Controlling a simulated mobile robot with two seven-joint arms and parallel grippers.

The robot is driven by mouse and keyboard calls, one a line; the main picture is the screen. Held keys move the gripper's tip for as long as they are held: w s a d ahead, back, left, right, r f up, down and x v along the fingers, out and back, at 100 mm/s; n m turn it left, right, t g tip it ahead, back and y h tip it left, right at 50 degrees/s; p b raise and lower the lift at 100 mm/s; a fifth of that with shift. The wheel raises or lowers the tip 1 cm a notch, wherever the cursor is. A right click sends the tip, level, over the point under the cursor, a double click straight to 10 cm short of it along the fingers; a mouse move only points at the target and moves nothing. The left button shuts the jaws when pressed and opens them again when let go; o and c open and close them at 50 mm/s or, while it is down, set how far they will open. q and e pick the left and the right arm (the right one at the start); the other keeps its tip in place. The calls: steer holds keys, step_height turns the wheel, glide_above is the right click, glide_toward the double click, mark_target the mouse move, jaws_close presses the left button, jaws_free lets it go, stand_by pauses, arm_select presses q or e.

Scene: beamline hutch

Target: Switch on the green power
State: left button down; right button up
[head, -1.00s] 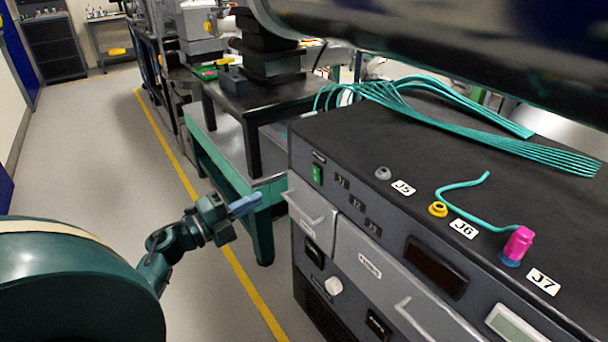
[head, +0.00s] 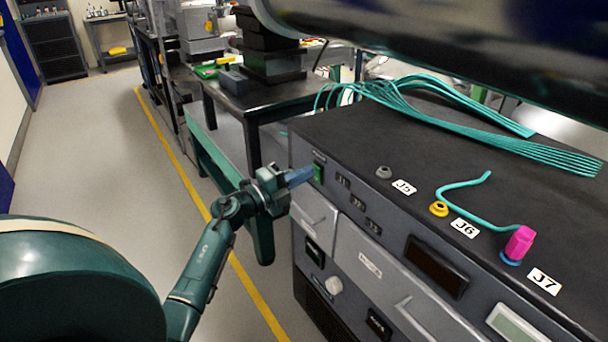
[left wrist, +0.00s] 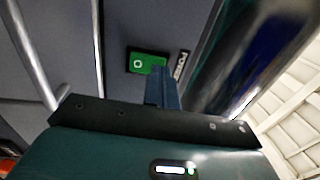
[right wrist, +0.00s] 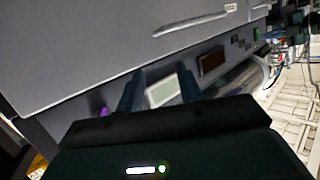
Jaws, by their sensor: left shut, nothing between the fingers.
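The green power switch (head: 318,173) sits at the upper left of the dark rack's front panel. In the left wrist view the switch (left wrist: 138,62) shows a white round mark, with a POWER label (left wrist: 181,64) beside it. My left gripper (head: 309,173) is shut and empty, with its blue-grey fingertips right at the switch. In the left wrist view the fingertips (left wrist: 159,70) cover one end of the switch; I cannot tell whether they press it. My right gripper (right wrist: 158,88) is open and empty in front of the rack's display side.
The rack top (head: 340,130) holds teal cables (head: 470,125), a pink connector (head: 519,243) and sockets labelled J5, J6 and J7. A dark table (head: 262,98) stands behind left; the floor left is clear.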

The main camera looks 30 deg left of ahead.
arm_select(q)
steer(key=shift+w+d, duration=0.1)
steer(key=shift+w, duration=0.15)
arm_select(e)
steer(key=shift+r, duration=0.1)
arm_select(q)
steer(key=shift+w+r+g+p, duration=0.1)
steer(key=shift+r+g+p, duration=0.25)
steer(key=shift+p, duration=0.55)
steer(key=shift+f, duration=0.25)
arm_select(e)
steer(key=shift+w+a+f+g, duration=0.15)
steer(key=shift+a+f+g, duration=0.1)
steer(key=shift+a+g, duration=0.05)
